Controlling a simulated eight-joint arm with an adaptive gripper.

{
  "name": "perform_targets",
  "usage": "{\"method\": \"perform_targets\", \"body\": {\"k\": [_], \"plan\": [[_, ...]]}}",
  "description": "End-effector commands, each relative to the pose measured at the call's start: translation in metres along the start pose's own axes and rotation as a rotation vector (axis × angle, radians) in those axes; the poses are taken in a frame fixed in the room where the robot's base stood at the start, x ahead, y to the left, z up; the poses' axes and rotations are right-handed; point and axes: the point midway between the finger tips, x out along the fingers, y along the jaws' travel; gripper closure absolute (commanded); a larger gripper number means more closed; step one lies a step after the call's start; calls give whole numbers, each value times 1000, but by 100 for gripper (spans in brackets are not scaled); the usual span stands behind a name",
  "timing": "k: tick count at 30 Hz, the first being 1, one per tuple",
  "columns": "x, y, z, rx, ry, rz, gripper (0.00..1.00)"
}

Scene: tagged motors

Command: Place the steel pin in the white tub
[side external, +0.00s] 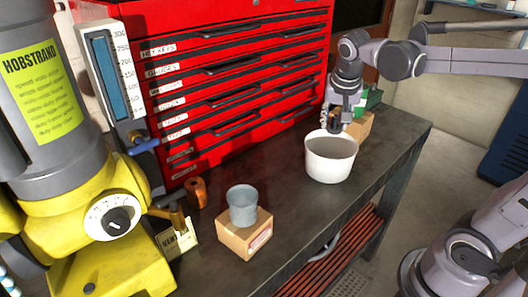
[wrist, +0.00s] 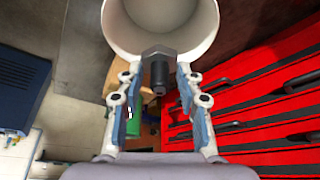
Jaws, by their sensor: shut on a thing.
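The white tub (side external: 330,160) stands upright on the dark workbench, and its open mouth also shows at the top of the wrist view (wrist: 118,28). My gripper (side external: 337,122) is at the tub's far rim, above the bench. In the wrist view my gripper (wrist: 158,72) has its two fingers on either side of the dark steel pin (wrist: 158,70), shut on it. The pin has a wider head facing the tub. From this view the pin's head overlaps the tub's near edge; I cannot tell whether they touch. The pin is mostly hidden in the side view.
A red tool chest (side external: 225,70) lines the back of the bench. A cardboard box (side external: 357,128) with green items is behind the tub. A grey cup (side external: 242,205) stands on another box (side external: 245,238). A yellow machine (side external: 110,220) is at left. Bare bench (side external: 285,200) lies between cup and tub.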

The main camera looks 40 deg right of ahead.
Motion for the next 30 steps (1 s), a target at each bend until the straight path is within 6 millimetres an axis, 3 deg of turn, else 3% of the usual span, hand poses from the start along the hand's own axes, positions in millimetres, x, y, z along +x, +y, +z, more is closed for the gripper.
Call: {"method": "perform_targets", "body": {"k": [18, 30], "plan": [[66, 0, 27, 1, 0, 0, 100], [96, 0, 39, 1, 0, 0, 100]]}}
